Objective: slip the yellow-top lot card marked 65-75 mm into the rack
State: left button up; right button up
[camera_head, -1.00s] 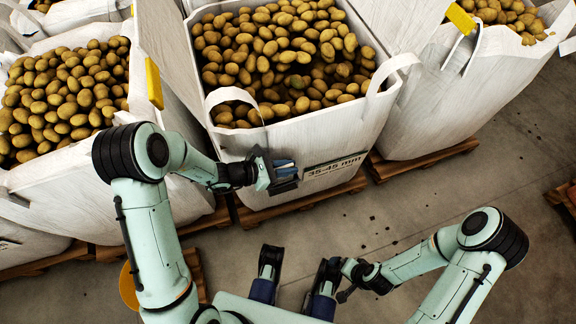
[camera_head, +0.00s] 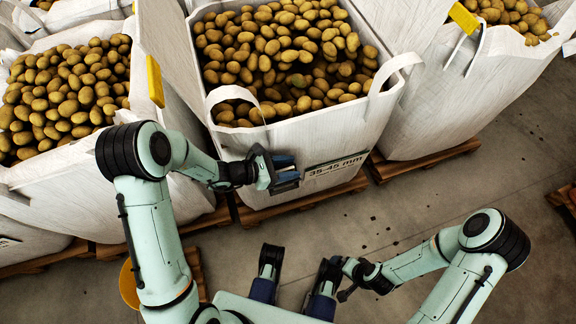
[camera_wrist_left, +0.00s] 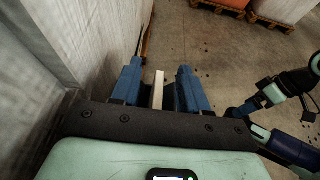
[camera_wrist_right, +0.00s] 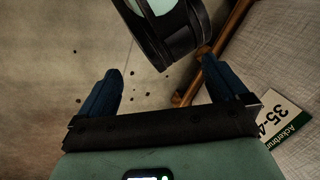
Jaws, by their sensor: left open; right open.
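My left gripper (camera_head: 289,173) is open at the front of the middle white bag, just left of its 35-45 mm label. In the left wrist view, a thin pale upright strip (camera_wrist_left: 158,90) stands between its open fingers, with a dark part beside it. It looks like a card seen edge-on; no print or yellow top shows, and I cannot tell whether it sits in a rack. The rack is not clearly visible. My right gripper (camera_wrist_right: 160,64) is open and empty; in the head view it is low, right of centre.
The middle bag (camera_head: 325,135) of potatoes stands on a wooden pallet (camera_head: 305,200). Potato bags stand left (camera_head: 50,185) and right (camera_head: 425,105), with yellow tags (camera_head: 154,82) (camera_head: 461,18). A yellow round object (camera_head: 129,286) is low left. The floor at right (camera_head: 420,205) is mostly clear.

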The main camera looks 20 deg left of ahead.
pick_arm(q)
jog(key=p+v, duration=0.2)
jog(key=v, duration=1.1)
pick_arm(e)
jog(key=shift+g, duration=0.6)
jog(key=shift+s+a+r, duration=0.3)
jog(key=shift+s+r, duration=0.2)
jog(key=shift+s, duration=0.1)
jog(key=shift+s+a+r, duration=0.25)
jog(key=shift+s+r, duration=0.2)
jog(key=shift+s, duration=0.15)
jog(key=shift+s+a+r, duration=0.3)
jog(key=shift+s+r, duration=0.2)
jog(key=shift+s, duration=0.1)
pick_arm(q)
jog(key=shift+r, duration=0.1)
